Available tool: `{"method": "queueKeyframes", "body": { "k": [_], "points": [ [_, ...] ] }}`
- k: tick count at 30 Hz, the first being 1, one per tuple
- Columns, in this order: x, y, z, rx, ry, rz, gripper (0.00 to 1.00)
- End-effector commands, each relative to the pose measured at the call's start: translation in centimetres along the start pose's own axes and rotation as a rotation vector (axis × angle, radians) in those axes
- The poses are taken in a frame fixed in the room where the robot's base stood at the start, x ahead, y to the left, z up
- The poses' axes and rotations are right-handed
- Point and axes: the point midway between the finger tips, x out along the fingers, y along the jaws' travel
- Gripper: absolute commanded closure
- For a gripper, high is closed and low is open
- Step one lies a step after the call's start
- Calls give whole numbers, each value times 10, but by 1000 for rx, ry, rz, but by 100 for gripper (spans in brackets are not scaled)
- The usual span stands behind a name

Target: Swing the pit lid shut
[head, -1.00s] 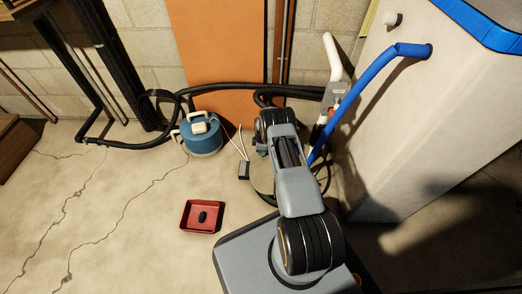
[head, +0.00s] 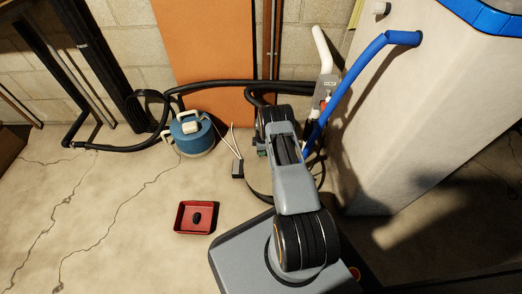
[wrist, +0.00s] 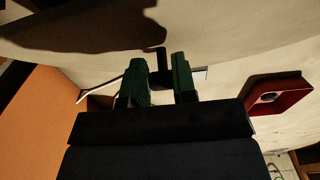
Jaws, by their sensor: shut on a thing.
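My gripper (wrist: 160,80) shows in the wrist view with two green fingertips. They are closed about a slim dark post (wrist: 161,58) that stands up between them. I cannot tell from here whether the post belongs to the pit lid. In the head view my arm hides most of the gripper, and only a bit of green shows beside the wrist. A pale rounded edge (head: 256,182) shows on the floor behind my arm; it may be the pit or its lid, but most of it is hidden.
A blue canister (head: 191,136) and a red tray (head: 180,218) with a dark thing in it lie left of my arm. A black hose (head: 210,86) runs along the wall by an orange panel (head: 205,50). A blue pipe (head: 345,85) and pale cabinet (head: 425,120) stand right.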

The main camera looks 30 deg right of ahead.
Motion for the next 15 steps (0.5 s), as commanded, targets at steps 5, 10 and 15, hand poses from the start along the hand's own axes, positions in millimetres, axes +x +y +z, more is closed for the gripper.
{"method": "queueKeyframes", "body": {
  "k": [5, 10, 15],
  "points": [
    [2, -1, 2, 0, -1, -4, 90],
    [9, -1, 8, 0, -1, -4, 90],
    [20, -2, 18, 2, -1, -6, 90]
  ]
}}
